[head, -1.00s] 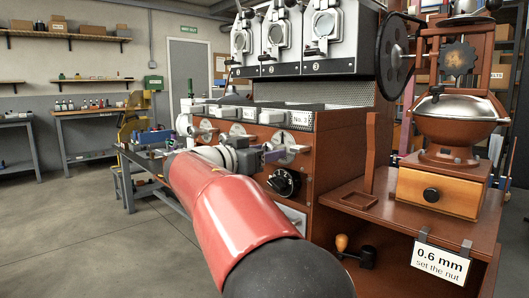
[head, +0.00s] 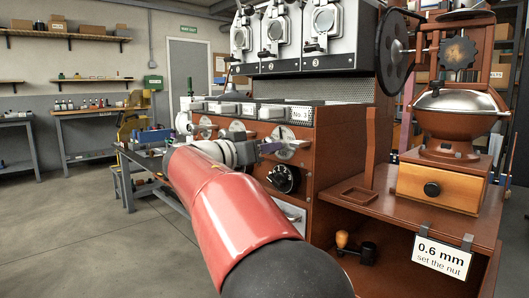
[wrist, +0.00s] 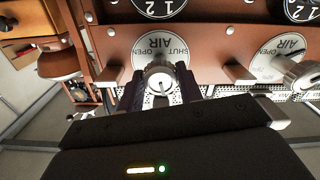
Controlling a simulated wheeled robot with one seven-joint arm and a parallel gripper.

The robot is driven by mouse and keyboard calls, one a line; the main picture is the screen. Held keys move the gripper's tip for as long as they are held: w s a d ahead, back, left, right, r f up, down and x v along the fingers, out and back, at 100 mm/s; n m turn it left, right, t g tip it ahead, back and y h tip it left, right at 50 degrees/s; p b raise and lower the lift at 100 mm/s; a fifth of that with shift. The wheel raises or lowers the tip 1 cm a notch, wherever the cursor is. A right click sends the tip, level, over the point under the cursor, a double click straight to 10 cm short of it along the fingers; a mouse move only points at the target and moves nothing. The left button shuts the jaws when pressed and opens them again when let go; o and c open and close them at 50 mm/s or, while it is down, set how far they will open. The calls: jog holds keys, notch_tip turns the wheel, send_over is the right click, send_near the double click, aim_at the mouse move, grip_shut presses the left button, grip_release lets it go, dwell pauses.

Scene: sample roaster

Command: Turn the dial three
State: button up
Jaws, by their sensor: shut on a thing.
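The machine's section marked No. 3 has a pale round AIR plate (head: 292,143) with a metal lever. A black numbered dial (head: 284,179) sits below it. My gripper (head: 265,148) is at the AIR plate, above and left of the dial, not on it. In the wrist view, which is upside down, my gripper (wrist: 160,91) is shut on the round metal hub of the AIR lever (wrist: 160,79), one dark finger on each side. The black dial (wrist: 158,6) shows only in part at that view's top edge. Its pointer setting is too small to read.
Another AIR plate (wrist: 278,55) with its lever is beside my gripper in the wrist view. A wooden shelf (head: 395,208) with a grinder (head: 455,115) and a 0.6 mm sign (head: 441,256) stands at the right. The floor (head: 90,245) at the left is clear.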

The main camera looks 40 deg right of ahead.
jog(key=shift+r+n+p, duration=0.1)
jog(key=shift+n+p, duration=2.65)
jog(key=shift+n, duration=8.15)
jog(key=o, duration=1)
jog(key=shift+c, duration=0.2)
jog(key=shift+a, duration=0.15)
jog(key=a, duration=0.7)
jog(key=shift+s+a+b, duration=0.3)
jog(key=shift+s+b, duration=0.05)
jog(key=shift+b, duration=0.05)
